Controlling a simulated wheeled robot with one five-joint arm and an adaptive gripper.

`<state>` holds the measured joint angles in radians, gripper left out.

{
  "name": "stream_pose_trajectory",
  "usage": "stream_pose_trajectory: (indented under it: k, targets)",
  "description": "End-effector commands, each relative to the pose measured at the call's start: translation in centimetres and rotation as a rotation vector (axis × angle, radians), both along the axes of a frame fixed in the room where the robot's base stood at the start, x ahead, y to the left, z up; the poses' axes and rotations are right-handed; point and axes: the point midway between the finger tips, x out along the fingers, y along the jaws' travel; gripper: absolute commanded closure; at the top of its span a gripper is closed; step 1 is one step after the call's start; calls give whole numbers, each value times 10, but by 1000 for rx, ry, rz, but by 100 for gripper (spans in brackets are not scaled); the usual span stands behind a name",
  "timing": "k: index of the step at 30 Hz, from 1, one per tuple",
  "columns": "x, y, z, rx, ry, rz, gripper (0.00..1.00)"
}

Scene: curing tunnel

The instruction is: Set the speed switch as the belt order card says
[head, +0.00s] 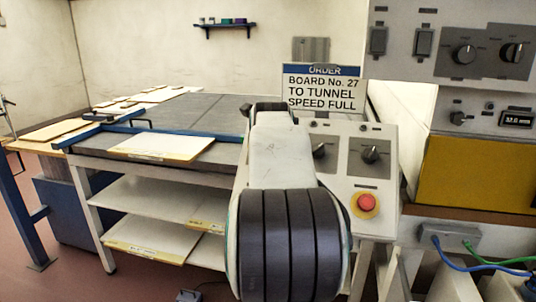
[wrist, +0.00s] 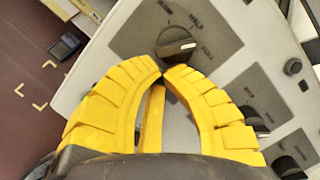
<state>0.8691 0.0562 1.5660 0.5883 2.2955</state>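The order card (head: 322,90) stands above the sloped control panel in the head view and reads "BOARD No. 27 TO TUNNEL SPEED FULL". Two dark rotary knobs show on the panel, the right knob (head: 370,155) and the left knob (head: 321,151), partly covered by my arm. In the wrist view a black rotary knob (wrist: 176,44) with a pale pointer line sits just beyond my fingertips.
A red button (head: 366,203) on a yellow base sits low on the panel. An upper console (head: 455,45) with more knobs is at right. A blue-railed table (head: 190,108) with boards is at left. A small dark device (wrist: 65,47) lies below the panel.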

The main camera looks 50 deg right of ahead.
Motion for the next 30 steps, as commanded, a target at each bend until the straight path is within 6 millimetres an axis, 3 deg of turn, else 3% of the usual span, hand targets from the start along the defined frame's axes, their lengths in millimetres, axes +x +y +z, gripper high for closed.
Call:
stream_pose_trajectory:
  k: [19, 30]
  targets:
    - [0, 0, 1, 0, 0, 0, 100]
    - [0, 0, 14, 0, 0, 0, 100]
